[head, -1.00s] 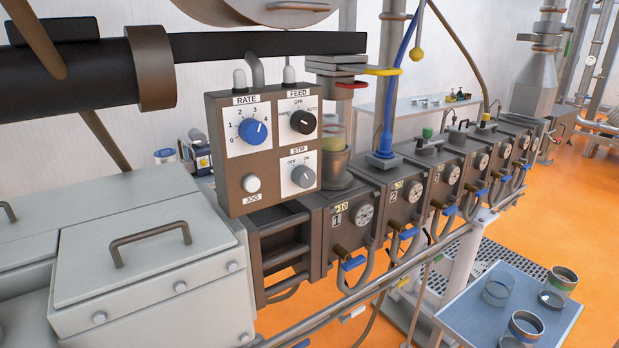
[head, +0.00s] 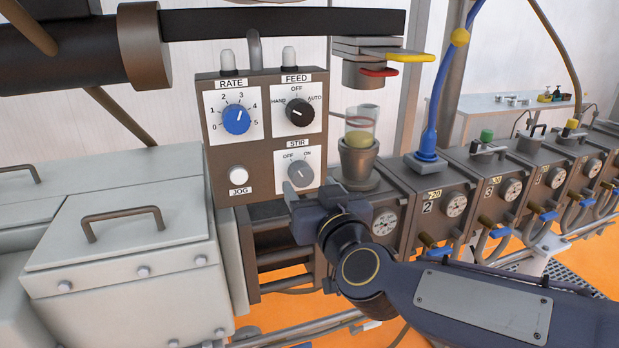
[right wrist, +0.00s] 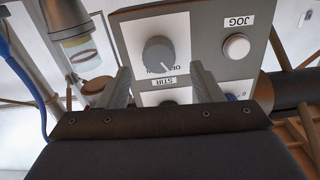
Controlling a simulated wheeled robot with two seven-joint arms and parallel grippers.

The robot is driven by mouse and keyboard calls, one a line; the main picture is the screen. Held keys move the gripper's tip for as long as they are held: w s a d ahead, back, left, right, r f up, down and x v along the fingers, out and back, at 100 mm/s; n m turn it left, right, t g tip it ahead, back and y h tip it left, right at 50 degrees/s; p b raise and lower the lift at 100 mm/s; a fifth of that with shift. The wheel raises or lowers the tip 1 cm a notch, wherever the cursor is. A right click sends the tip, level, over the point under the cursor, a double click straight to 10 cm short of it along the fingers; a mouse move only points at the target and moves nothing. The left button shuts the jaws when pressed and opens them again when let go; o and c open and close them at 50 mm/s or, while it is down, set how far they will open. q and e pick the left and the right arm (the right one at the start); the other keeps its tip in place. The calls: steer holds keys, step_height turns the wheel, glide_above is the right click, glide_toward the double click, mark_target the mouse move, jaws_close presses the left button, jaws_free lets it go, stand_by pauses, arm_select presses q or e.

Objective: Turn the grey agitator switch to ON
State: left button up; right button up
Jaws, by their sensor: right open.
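The grey agitator knob (head: 301,172), labelled STIR, is on the lower right of the grey control box, with OFF at its upper left and ON at its upper right. Its pointer appears turned toward OFF. My right gripper (head: 312,199) is just below and in front of the knob in the head view, and its arm comes in from the right. In the right wrist view, the two fingers (right wrist: 165,84) are spread and empty. The knob (right wrist: 159,54) shows beyond and between them, apart from both. My left gripper is out of view.
The box also carries a blue RATE knob (head: 237,119), a black FEED knob (head: 300,112) and a white JOG button (head: 239,175). A glass-topped cup (head: 360,150) stands right of the box. A grey lidded housing (head: 120,245) lies to the left.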

mark_target(305, 178)
steer(key=shift+x, duration=2.3)
steer(key=shift+c, duration=0.5)
steer(key=c, duration=0.9)
steer(key=shift+m, duration=0.3)
steer(key=m+b, duration=0.1)
steer(key=m, duration=0.4)
steer(key=shift+d+f+m+b, duration=0.1)
steer(key=shift+m+b, duration=0.2)
steer(key=shift+b, duration=0.05)
steer(key=m+b, duration=0.1)
steer(key=m, duration=0.4)
steer(key=shift+m+b, duration=0.3)
steer(key=shift+b, duration=0.1)
steer(key=o, duration=1)
